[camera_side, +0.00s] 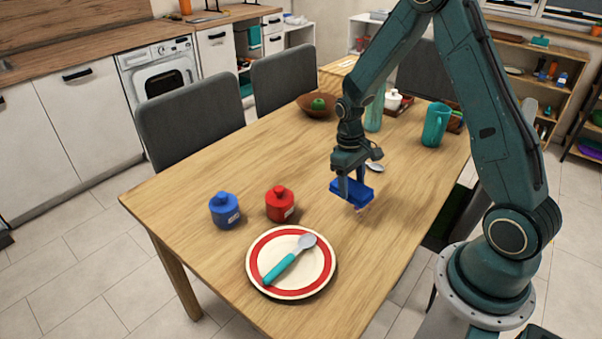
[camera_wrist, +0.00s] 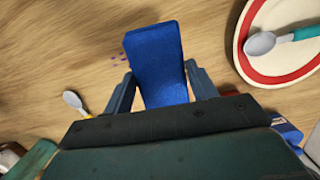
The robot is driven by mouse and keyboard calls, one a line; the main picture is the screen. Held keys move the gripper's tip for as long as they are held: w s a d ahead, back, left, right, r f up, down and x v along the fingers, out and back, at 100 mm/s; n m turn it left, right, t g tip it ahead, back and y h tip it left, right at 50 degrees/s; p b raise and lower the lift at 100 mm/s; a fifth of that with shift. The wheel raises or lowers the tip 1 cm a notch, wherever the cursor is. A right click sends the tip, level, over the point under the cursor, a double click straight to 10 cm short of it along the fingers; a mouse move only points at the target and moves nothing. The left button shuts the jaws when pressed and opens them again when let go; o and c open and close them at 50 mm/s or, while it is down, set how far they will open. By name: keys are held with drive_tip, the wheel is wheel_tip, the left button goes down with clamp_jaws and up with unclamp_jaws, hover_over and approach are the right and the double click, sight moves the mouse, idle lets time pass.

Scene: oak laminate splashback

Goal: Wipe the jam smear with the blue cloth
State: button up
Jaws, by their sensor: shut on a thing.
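My gripper (camera_side: 351,188) is shut on the blue cloth (camera_side: 350,191), a folded blue block between the two fingers. In the wrist view the cloth (camera_wrist: 157,62) hangs between the fingertips (camera_wrist: 158,85). In the side view it is low over the right part of the table; I cannot tell whether it touches the wood. The jam smear (camera_side: 362,208) shows as a small pinkish patch just below the cloth. In the wrist view a few small purple spots of the smear (camera_wrist: 119,58) lie left of the cloth, and part may be hidden under it.
A red-rimmed plate (camera_side: 257,278) with a teal-handled spoon (camera_side: 289,259) is in front. A red jar (camera_side: 280,204) and a blue jar (camera_side: 225,211) stand left. Behind are a metal spoon (camera_side: 375,167), wooden bowl (camera_side: 317,105) and teal jug (camera_side: 436,125). Table between jars and gripper is clear.

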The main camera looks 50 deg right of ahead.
hover_over(350, 215)
drive_tip(key=shift+w+a+f, duration=0.1)
drive_tip(key=shift+w+f, duration=0.05)
drive_tip(key=shift+f, duration=1.35)
drive_tip(key=shift+w+f, duration=0.15)
drive_tip(key=shift+f, duration=1.3)
wheel_tip(350, 215, down, 2)
drive_tip(key=shift+d+r, duration=0.1)
drive_tip(key=shift+d, duration=0.9)
drive_tip(key=shift+c, duration=0.3)
drive_tip(key=shift+d, duration=4.4)
drive_tip(key=shift+a, duration=5.45)
drive_tip(key=shift+r, duration=4.1)
